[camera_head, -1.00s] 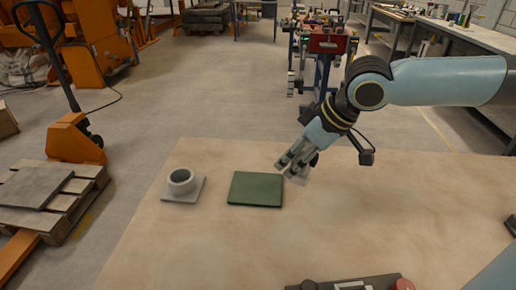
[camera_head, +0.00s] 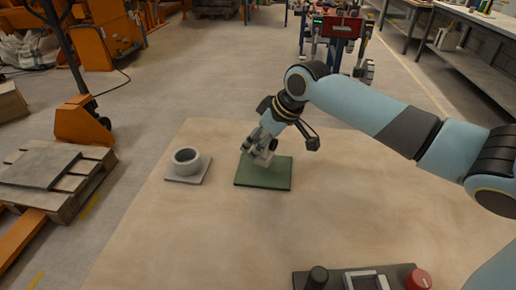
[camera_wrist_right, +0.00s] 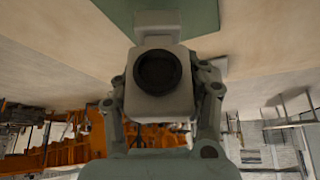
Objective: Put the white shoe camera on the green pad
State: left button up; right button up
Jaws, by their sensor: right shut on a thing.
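The white shoe camera (camera_wrist_right: 158,110) is a pale box with a dark round lens, seen close up in the right wrist view. My right gripper (camera_head: 259,155) is shut on it, with a finger on each side. In the head view the camera is mostly hidden among the fingers. The gripper is over the back left part of the green pad (camera_head: 264,180), a flat dark green rectangle on the sandy bed. The pad also shows at the top of the wrist view (camera_wrist_right: 204,14). I cannot tell whether the camera touches the pad. My left gripper is not in view.
A grey ring on a square plate (camera_head: 187,166) sits left of the pad. A dark control panel with a red knob (camera_head: 417,279) is at the front edge. The sandy bed (camera_head: 220,235) is clear in front of the pad. A wooden pallet (camera_head: 50,180) stands at the left.

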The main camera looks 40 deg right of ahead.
notch_tip(320, 180, down, 2)
jog(key=shift+f, duration=0.15)
jog(key=shift+f, duration=0.15)
jog(key=o, duration=1.3)
jog(key=shift+c, duration=0.2)
jog(key=p+v, duration=0.1)
jog(key=v, duration=1.1)
